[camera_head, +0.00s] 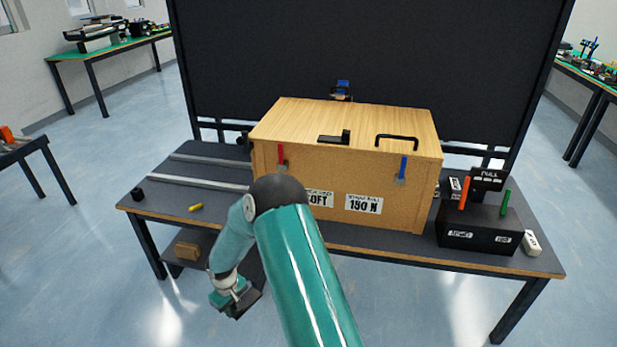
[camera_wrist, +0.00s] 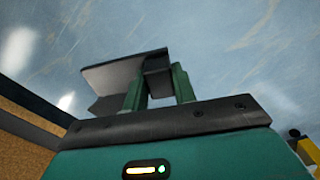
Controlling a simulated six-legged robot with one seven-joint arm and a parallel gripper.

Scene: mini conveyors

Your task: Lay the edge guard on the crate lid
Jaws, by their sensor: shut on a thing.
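My gripper (camera_head: 236,297) is low at the front left of the table, beside and below its front edge. It is shut on a black angled piece, the edge guard (camera_head: 243,306). In the wrist view the green fingers (camera_wrist: 160,88) grip the edge guard (camera_wrist: 112,74), whose flat flange sticks out to the left over the floor. The wooden crate stands on the table, and its crate lid (camera_head: 300,118) is up and to the right of my gripper. A small black L-shaped piece (camera_head: 335,138) and a black handle (camera_head: 396,140) are on the lid near its front edge.
Red (camera_head: 281,155) and blue (camera_head: 402,168) levers are on the crate front. A black box (camera_head: 480,228) with coloured levers stands at right. Grey rails (camera_head: 200,181) and a yellow piece (camera_head: 196,207) lie at left. A dark panel (camera_head: 360,50) rises behind.

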